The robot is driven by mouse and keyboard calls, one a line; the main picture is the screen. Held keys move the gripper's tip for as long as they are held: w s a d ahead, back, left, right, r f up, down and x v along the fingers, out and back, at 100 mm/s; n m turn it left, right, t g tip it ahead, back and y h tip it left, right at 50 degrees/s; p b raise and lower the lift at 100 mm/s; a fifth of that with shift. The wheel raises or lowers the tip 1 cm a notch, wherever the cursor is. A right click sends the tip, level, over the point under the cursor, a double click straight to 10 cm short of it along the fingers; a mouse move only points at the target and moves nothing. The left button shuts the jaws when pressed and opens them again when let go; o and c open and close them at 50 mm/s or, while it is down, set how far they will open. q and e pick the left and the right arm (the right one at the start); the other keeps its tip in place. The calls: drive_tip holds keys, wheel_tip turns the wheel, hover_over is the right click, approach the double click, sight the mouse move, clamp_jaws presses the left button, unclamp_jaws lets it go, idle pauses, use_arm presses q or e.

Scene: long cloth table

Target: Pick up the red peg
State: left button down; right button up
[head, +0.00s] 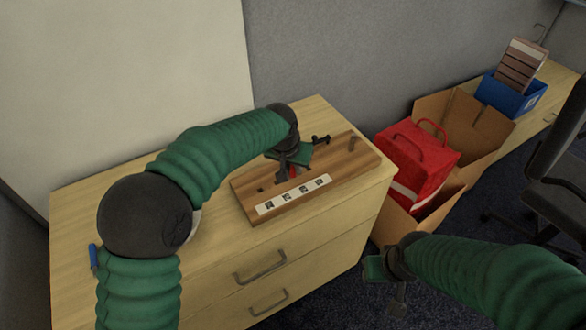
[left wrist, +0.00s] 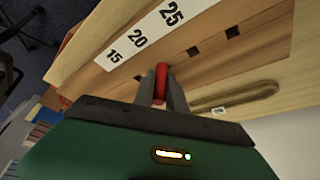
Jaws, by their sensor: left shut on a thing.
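The red peg (left wrist: 160,82) stands between the two fingers of my left gripper (left wrist: 162,92) in the left wrist view, and the fingers are shut on it. I cannot tell whether the peg's far end is in a hole or clear of the board. The board has square holes and a white number strip (left wrist: 140,40). My right gripper (head: 386,282) hangs at the lower right, away from the board; its fingers are unclear.
The board lies on a wooden drawer cabinet (head: 215,275) against a grey partition. A red bag (head: 418,165) stands in a cardboard box (head: 470,125) to the right. A blue bin (head: 510,95) and dark chair (head: 560,165) are beyond. The cabinet's left top is mostly clear.

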use_arm(q)
drive_tip(key=shift+r, duration=0.4)
wheel_tip(320, 180, up, 2)
drive_tip(key=shift+r+p, duration=0.25)
drive_tip(key=shift+p, duration=0.4)
drive_tip(key=s+r+p, duration=0.2)
drive_tip(key=s, duration=0.6)
drive_tip(key=s+r+p, duration=0.1)
drive_tip(key=s+r, duration=0.2)
drive_tip(key=s, duration=0.5)
drive_tip(key=shift+r+p, duration=0.35)
